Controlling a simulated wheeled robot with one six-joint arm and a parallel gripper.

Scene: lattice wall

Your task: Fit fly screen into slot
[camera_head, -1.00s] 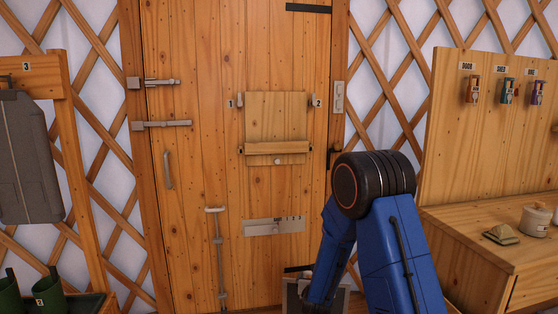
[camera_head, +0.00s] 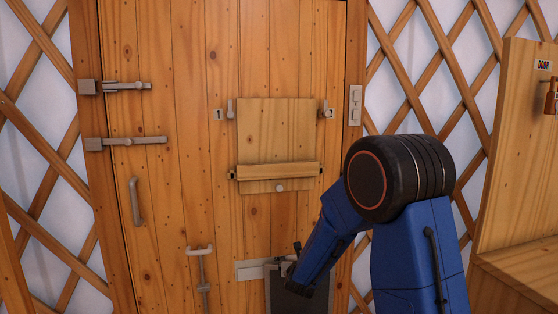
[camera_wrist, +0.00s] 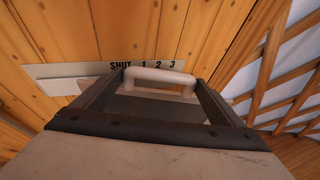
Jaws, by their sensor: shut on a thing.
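The fly screen appears to be the dark flat panel (camera_head: 298,300) hanging low in front of the door. It is cut off by the bottom edge of the head view. In the wrist view, its pale bar handle (camera_wrist: 160,77) lies between the two dark fingers of my gripper (camera_wrist: 162,88). My gripper (camera_head: 291,265) is shut on the fly screen and partly hidden by my blue arm in the head view. The screen is close in front of the pale plate marked SHUT 1 2 3 (camera_wrist: 65,73). I cannot make out the slot.
The plank door (camera_head: 170,220) carries a wooden flap (camera_head: 277,125) with a ledge, between posts numbered 1 and 2. Bolts (camera_head: 125,141), a pull handle (camera_head: 136,201) and an upright bolt (camera_head: 203,275) are on its left. A wooden cabinet (camera_head: 515,150) stands right.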

